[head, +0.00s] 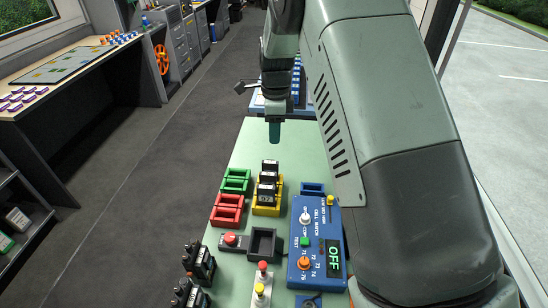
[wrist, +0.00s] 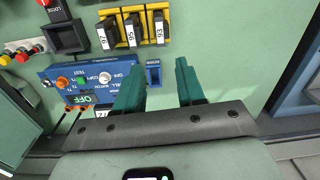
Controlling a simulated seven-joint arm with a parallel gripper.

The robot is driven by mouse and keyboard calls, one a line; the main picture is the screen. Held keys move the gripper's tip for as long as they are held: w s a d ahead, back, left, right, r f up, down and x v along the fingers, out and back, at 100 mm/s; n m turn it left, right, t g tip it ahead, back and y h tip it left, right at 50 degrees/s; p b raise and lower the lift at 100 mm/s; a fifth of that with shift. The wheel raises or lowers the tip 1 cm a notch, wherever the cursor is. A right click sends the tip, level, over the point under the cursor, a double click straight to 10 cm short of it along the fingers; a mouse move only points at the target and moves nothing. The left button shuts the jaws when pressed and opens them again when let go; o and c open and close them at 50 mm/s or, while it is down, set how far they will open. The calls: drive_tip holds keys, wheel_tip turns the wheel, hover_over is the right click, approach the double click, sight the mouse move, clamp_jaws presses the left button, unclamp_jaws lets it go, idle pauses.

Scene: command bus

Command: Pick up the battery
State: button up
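Black batteries with white number labels stand in a row in a yellow rack (head: 264,211). In the head view they overlap in one stack-like row (head: 268,178). In the wrist view three stand apart in the yellow rack: a left battery (wrist: 107,36), a middle battery (wrist: 132,31) and a right battery (wrist: 159,26). I cannot tell which one the task means. My gripper (head: 274,132) hangs above the green bench, beyond the rack. In the wrist view its two green fingers (wrist: 160,85) are spread with nothing between them.
A blue panel (head: 318,245) with an OFF display stands right of the rack. Green (head: 236,181) and red (head: 227,210) racks look empty on the left. A black tray (head: 263,244) is in front. Black objects (head: 199,264) stand at the bench's near left edge.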

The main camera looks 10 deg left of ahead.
sight(270, 161)
drive_tip(key=shift+m, duration=0.6)
drive_tip(key=f, duration=0.3)
drive_tip(key=a+f, duration=0.1)
drive_tip(key=f, duration=0.5)
drive_tip(key=shift+w+a+f, duration=0.1)
drive_tip(key=shift+w+a, duration=0.05)
drive_tip(key=shift+w, duration=0.1)
drive_tip(key=f, duration=0.5)
drive_tip(key=shift+w+f, duration=0.2)
drive_tip(key=shift+f, duration=0.1)
drive_tip(key=shift+c, duration=0.5)
clamp_jaws()
